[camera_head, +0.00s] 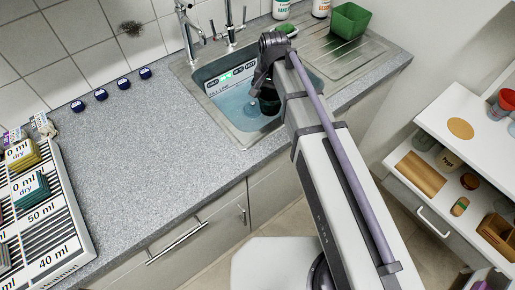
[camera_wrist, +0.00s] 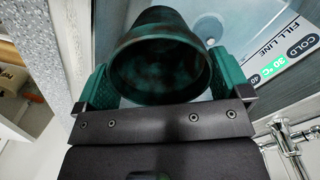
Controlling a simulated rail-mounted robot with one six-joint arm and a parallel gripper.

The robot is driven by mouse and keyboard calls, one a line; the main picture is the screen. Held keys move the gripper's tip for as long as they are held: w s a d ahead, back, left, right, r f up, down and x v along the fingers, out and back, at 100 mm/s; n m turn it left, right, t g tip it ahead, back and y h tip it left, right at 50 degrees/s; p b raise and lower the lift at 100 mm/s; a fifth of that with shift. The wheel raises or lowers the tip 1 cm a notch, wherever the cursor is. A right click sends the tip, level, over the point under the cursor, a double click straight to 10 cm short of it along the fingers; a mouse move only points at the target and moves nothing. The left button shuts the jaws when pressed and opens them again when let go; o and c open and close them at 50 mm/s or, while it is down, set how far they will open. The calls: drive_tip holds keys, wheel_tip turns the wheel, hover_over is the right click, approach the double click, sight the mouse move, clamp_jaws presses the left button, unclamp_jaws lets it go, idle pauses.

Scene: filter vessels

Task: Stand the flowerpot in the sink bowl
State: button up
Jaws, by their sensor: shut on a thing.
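The flowerpot (camera_wrist: 158,68), dark green with its open mouth towards the wrist camera, is between my gripper's green fingers (camera_wrist: 165,80). My gripper (camera_head: 266,98) is shut on it. In the head view the gripper is down at the sink bowl (camera_head: 247,138), and my arm hides much of the bowl's right side. The pot is a dark shape there, hard to separate from the gripper. Bluish water shows in the bowl. I cannot tell whether the pot touches the bowl's floor.
A label strip (camera_head: 232,77) with a fill line runs along the bowl's back wall. The tap (camera_head: 187,35) stands behind the bowl. A green container (camera_head: 349,20) and bottles stand near the drainer (camera_head: 345,58).

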drive_tip(key=a+f+n+b, duration=0.2)
drive_tip(key=a+f+b, duration=0.1)
drive_tip(key=a+f, duration=0.1)
drive_tip(key=shift+s+a+f+n, duration=0.3)
drive_tip(key=shift+s+f, duration=0.05)
drive_tip(key=shift+f, duration=0.5)
wheel_tip(320, 180, down, 10)
drive_tip(key=b, duration=1)
drive_tip(key=shift+f, duration=0.25)
drive_tip(key=shift+r, duration=0.3)
drive_tip(key=shift+f, duration=0.25)
drive_tip(key=o, duration=0.6)
drive_tip(key=shift+r, duration=0.1)
wheel_tip(320, 180, up, 12)
drive_tip(key=p, duration=1.2)
drive_tip(key=shift+r, duration=0.25)
